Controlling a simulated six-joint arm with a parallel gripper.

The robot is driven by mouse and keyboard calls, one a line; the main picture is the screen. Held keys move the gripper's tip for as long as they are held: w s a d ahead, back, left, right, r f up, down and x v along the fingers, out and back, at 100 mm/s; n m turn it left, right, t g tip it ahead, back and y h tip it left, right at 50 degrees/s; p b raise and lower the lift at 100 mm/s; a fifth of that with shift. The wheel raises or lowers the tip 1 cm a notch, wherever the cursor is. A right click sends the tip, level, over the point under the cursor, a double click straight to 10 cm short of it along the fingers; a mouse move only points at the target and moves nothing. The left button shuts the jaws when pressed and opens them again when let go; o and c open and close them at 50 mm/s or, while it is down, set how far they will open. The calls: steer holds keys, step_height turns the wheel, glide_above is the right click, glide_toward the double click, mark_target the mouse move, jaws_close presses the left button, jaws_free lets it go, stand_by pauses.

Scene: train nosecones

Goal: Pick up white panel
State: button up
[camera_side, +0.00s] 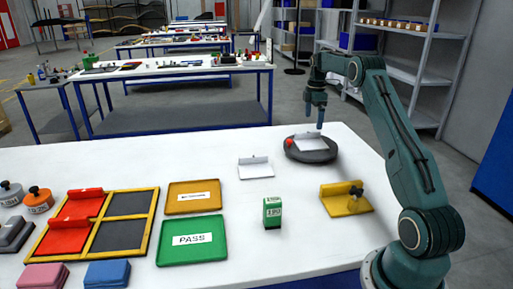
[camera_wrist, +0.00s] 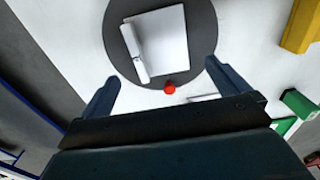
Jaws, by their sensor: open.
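A white panel (camera_side: 311,143) with a raised strip along one edge lies on a dark round plate (camera_side: 313,158). In the wrist view this panel (camera_wrist: 166,37) lies on the grey disc (camera_wrist: 203,30), ahead of my fingers. A second white panel (camera_side: 255,170) lies flat on the white table left of the plate; it is mostly hidden behind my gripper in the wrist view. My gripper (camera_side: 314,119) points down above the round plate, open and empty. In the wrist view its fingers (camera_wrist: 161,72) are spread wide, with the panel apart from them.
A red knob (camera_side: 290,142) sits at the plate's edge. A yellow panel (camera_side: 346,198) with a dark knob and a green box (camera_side: 272,212) stand nearer. Green (camera_side: 192,240) and orange (camera_side: 193,197) trays and a yellow-framed tray (camera_side: 152,205) with red panels lie left.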

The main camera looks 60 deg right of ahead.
mark_target(311, 143)
steer(key=shift+f, duration=2)
steer(key=shift+f, duration=2.6)
steer(key=c, duration=0.9)
